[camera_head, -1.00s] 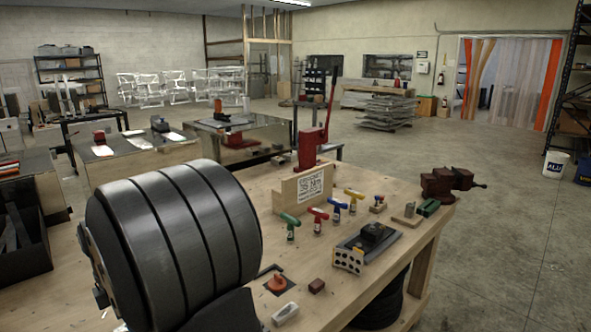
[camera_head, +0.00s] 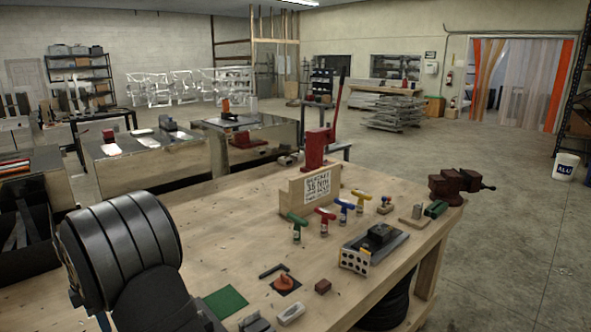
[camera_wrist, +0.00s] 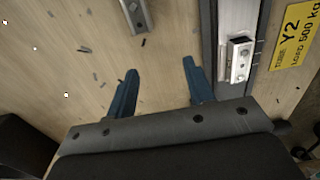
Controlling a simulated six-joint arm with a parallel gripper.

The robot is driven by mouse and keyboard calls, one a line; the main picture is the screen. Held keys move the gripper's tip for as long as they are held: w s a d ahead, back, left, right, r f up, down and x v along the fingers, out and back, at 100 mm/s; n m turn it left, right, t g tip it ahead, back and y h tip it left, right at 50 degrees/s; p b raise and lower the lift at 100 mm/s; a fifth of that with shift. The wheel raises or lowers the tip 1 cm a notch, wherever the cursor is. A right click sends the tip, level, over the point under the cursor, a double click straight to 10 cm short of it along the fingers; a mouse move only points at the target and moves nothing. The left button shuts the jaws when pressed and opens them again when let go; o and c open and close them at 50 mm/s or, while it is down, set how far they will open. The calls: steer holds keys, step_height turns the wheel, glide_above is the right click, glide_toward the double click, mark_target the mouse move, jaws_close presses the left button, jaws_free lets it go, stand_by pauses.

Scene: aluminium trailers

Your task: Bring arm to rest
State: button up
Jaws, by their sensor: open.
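My arm shows at the lower left of the head view as a thick black ribbed link, with a dark part running down to the bottom edge. My gripper cannot be made out in that view. In the wrist view my gripper (camera_wrist: 159,66) shows two blue fingers, spread apart with nothing between them. They point toward a pale wooden surface (camera_wrist: 70,60) scattered with small dark bits. A metal piece (camera_wrist: 137,15) lies ahead of the fingers. A metal block (camera_wrist: 238,60) on a rail is to their right, beside a yellow load label (camera_wrist: 294,35).
The workbench (camera_head: 235,230) carries a red press (camera_head: 316,148), a sign (camera_head: 317,186), several T-handled tools (camera_head: 343,210), a dark fixture plate (camera_head: 376,243), a red vise (camera_head: 456,184), an orange knob (camera_head: 285,282) and a green mat (camera_head: 225,302). Open floor (camera_head: 515,250) lies to the right.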

steer(key=a, duration=0.1)
steer(key=s+a+f, duration=0.1)
steer(key=a+f, duration=0.1)
steer(key=shift+s+a+f, duration=0.2)
steer(key=shift+s+a, duration=0.05)
steer(key=shift+s, duration=0.1)
steer(key=shift+s+a+f, duration=0.25)
steer(key=shift+a+f, duration=0.35)
stand_by(0.8)
